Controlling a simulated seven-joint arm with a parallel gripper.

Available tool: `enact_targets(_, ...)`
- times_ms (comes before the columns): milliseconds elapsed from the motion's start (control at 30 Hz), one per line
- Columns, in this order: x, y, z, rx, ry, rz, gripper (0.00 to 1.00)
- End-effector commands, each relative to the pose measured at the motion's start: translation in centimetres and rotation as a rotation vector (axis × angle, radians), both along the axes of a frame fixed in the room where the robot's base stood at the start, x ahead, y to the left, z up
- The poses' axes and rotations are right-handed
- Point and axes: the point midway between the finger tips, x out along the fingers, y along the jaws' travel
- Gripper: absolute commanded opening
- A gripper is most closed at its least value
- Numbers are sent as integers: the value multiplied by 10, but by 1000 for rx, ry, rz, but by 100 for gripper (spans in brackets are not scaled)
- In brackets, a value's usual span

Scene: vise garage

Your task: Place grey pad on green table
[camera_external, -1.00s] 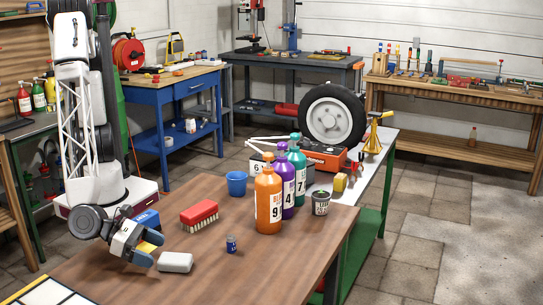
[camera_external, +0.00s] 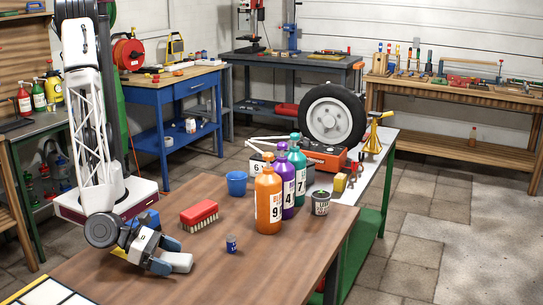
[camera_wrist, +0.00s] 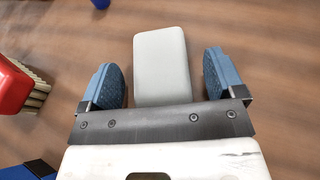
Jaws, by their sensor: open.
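The grey pad (camera_external: 182,262) lies flat on the brown table, near its front left. My gripper (camera_external: 166,255) is low over the table with its blue fingers at the pad's left end. In the wrist view the pad (camera_wrist: 162,65) lies between the two open fingers of my gripper (camera_wrist: 160,78), with a gap visible on each side. Its near end is hidden behind the gripper body. The green table (camera_external: 389,190), with green legs and a pale top, stands behind the brown table's right end.
On the brown table (camera_external: 110,268) are a red brush (camera_external: 199,213), a small blue can (camera_external: 231,244), a blue cup (camera_external: 236,183), several numbered bottles (camera_external: 268,200) and a grey pot (camera_external: 320,203). A tyre (camera_external: 333,115), red equipment (camera_external: 325,155) and a yellow stand (camera_external: 374,135) occupy the green table.

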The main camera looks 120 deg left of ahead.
Motion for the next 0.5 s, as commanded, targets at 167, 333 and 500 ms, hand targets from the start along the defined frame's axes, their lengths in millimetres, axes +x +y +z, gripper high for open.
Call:
enact_targets(167,0,0,0,0,0,0,82)
enact_targets(333,0,0,0,0,0,0,56)
enact_targets(500,0,0,0,0,0,0,32)
